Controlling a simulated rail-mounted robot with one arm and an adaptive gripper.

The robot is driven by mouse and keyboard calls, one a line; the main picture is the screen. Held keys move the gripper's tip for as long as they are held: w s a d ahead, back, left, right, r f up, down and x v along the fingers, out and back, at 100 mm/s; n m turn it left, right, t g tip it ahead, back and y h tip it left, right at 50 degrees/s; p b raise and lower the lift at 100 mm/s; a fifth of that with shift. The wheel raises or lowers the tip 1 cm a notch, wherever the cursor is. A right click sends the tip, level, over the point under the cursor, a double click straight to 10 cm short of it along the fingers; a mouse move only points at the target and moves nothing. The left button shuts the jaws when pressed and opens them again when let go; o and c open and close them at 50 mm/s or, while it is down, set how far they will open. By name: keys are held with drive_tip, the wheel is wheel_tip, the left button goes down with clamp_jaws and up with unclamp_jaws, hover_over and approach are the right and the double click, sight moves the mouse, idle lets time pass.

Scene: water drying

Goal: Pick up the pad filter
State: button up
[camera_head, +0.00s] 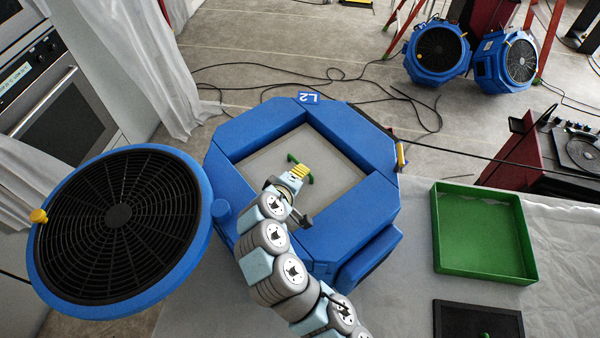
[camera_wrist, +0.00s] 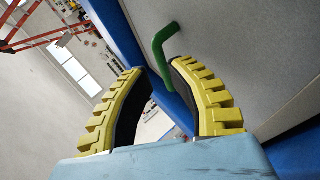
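A grey square pad with a green handle, which looks like the pad filter (camera_head: 340,165), lies inside the opening of a blue octagonal housing (camera_head: 352,136). In the wrist view the grey pad (camera_wrist: 250,45) fills the right side. Its bent green handle (camera_wrist: 159,44) shows at and between the fingertips, partly hidden by the right finger. My gripper (camera_head: 299,171) is over the handle, and both handle ends show on either side of it. In the wrist view the yellow fingers (camera_wrist: 160,68) are apart with a gap between them. I cannot tell whether they touch the handle.
A round blue lid with a black grille (camera_head: 118,210) is swung open at the left. A green tray (camera_head: 485,232) stands empty on the right, above a black panel (camera_head: 460,318). Two blue fan units (camera_head: 437,52) are on the floor behind, among black cables.

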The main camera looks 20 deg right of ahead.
sight(304, 178)
drive_tip(key=shift+b+x, duration=0.3)
drive_tip(key=shift+x, duration=1.8)
drive_tip(key=shift+a, duration=0.1)
clamp_jaws()
